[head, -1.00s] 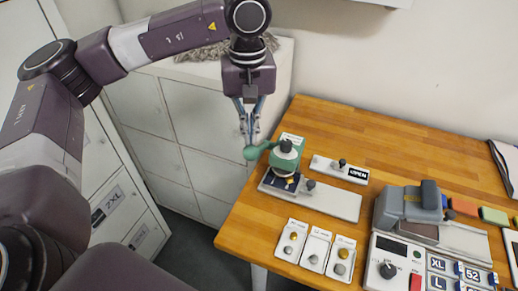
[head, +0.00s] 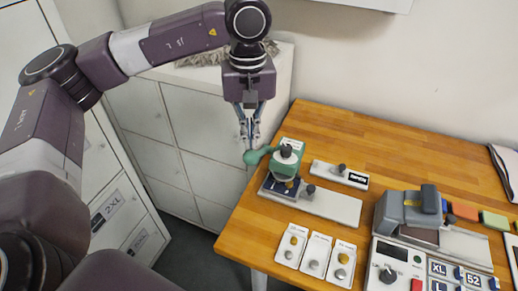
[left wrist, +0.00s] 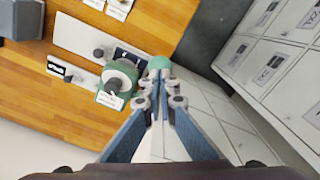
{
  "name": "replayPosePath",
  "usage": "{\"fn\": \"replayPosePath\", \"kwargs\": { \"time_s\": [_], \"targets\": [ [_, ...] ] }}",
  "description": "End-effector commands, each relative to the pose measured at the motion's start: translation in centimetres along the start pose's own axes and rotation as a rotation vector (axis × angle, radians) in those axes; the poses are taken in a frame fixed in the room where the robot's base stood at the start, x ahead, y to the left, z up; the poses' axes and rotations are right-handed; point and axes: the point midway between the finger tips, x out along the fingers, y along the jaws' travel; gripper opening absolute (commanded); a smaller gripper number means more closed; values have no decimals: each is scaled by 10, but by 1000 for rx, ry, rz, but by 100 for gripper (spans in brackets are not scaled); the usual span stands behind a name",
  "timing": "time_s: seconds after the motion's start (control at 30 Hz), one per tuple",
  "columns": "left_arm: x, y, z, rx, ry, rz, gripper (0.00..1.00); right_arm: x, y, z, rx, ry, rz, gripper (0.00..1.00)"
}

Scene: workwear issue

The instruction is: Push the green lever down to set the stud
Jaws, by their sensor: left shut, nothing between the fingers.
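The green lever (head: 257,155) juts left from the green stud press (head: 287,160), its rounded end past the table's left edge. It also shows in the left wrist view (left wrist: 159,63), just beyond the fingertips. My left gripper (head: 250,142) is shut and empty, pointing down just above the lever's end. I cannot tell whether the fingertips touch it. The press stands on a pale base plate (head: 335,206) with a dark patch of cloth (head: 270,187) under its head. My right gripper is in neither view.
Small trays (head: 314,254) of studs lie in front of the press. An "OPEN" slide sign (head: 355,179) lies behind it. A grey press-like device (head: 408,210) and a control panel (head: 388,272) stand to the right. White lockers (head: 200,130) stand left of the table.

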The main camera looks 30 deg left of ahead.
Motion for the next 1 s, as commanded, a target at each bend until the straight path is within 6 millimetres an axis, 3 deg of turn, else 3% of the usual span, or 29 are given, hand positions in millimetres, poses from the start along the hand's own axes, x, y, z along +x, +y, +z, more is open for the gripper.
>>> {"fn": "replayPosePath", "kwargs": {
  "time_s": [0.37, 1.0],
  "targets": [
    [1, 0, 0, 0, 0, 0, 0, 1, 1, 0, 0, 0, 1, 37],
    [20, 0, 0, 0, 0, 0, 0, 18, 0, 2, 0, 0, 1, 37]
  ]
}}
